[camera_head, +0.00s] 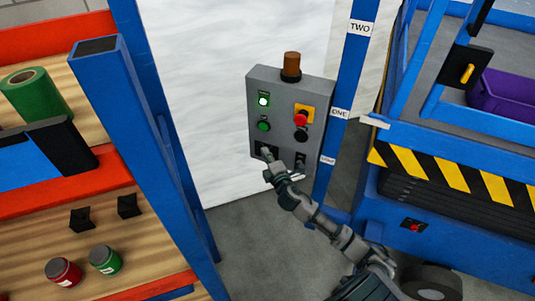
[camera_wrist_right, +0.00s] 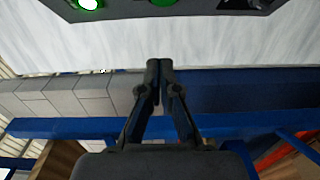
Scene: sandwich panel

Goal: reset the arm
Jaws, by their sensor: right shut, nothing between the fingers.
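My right gripper (camera_head: 267,153) comes up from the bottom right in the head view. Its fingertips are in front of the lower left part of a grey control panel (camera_head: 282,92), overlapping a dark fitting there. Whether they touch the panel cannot be told from the head view. In the right wrist view the gripper (camera_wrist_right: 159,68) has its two fingers together with nothing between them, and the panel's edge (camera_wrist_right: 215,10) shows beyond at the top. My left gripper is not in view.
A brown beacon (camera_head: 291,66) tops the panel. A blue post (camera_head: 352,75) with labels stands to its right, beside a blue machine with a striped barrier (camera_head: 450,172). At left, a blue post (camera_head: 140,130) fronts wooden shelves with a green roll (camera_head: 36,95) and jars.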

